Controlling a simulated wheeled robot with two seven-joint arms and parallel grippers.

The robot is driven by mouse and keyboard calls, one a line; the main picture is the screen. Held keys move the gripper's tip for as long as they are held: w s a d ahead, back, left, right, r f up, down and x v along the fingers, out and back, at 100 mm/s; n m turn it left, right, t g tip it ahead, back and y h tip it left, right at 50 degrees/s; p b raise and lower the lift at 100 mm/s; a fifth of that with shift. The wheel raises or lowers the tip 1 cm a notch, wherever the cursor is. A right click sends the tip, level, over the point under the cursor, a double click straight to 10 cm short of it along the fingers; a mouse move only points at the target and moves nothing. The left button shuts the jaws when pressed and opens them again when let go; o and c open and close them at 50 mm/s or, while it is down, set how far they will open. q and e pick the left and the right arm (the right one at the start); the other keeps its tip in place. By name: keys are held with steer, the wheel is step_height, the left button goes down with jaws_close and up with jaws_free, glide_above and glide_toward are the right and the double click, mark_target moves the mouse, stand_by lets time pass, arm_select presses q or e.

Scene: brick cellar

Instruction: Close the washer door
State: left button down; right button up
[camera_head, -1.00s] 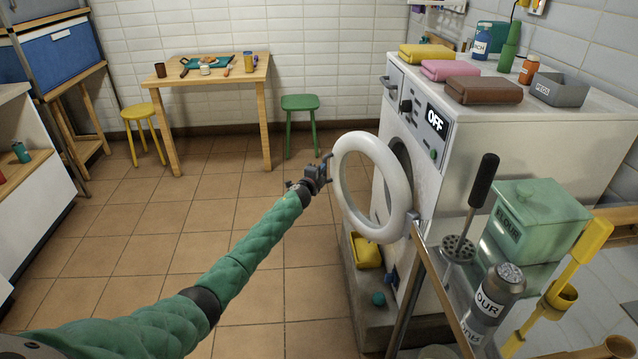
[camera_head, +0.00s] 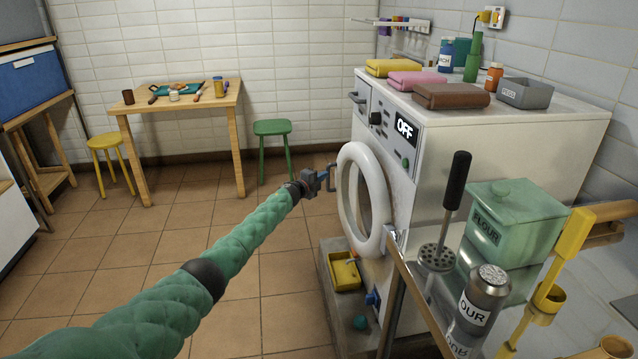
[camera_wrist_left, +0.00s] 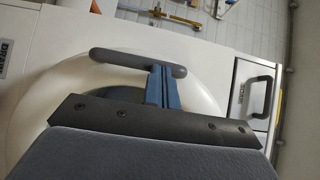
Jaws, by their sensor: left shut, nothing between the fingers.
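The washer (camera_head: 430,150) stands at the right with an "OFF" display on its front. Its round white door (camera_head: 347,205) now lies close to the washer front; I cannot tell whether it is flush or latched. My left gripper (camera_head: 324,179) is shut and empty at the door's left edge, by the door handle (camera_head: 331,172). In the left wrist view, the blue fingertips (camera_wrist_left: 162,85) are together against or just beside the dark grey handle (camera_wrist_left: 125,60), with the white door (camera_wrist_left: 65,85) behind. My right gripper is not in view.
A yellow tub (camera_head: 345,275) sits on the plinth below the door. A green stool (camera_head: 272,130) and wooden table stand behind.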

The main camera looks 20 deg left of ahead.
mark_target(336, 171)
arm_select(q)
steer(key=shift+w+d+b, duration=0.95)
steer(key=shift+w+d, duration=0.25)
steer(key=shift+w, duration=0.15)
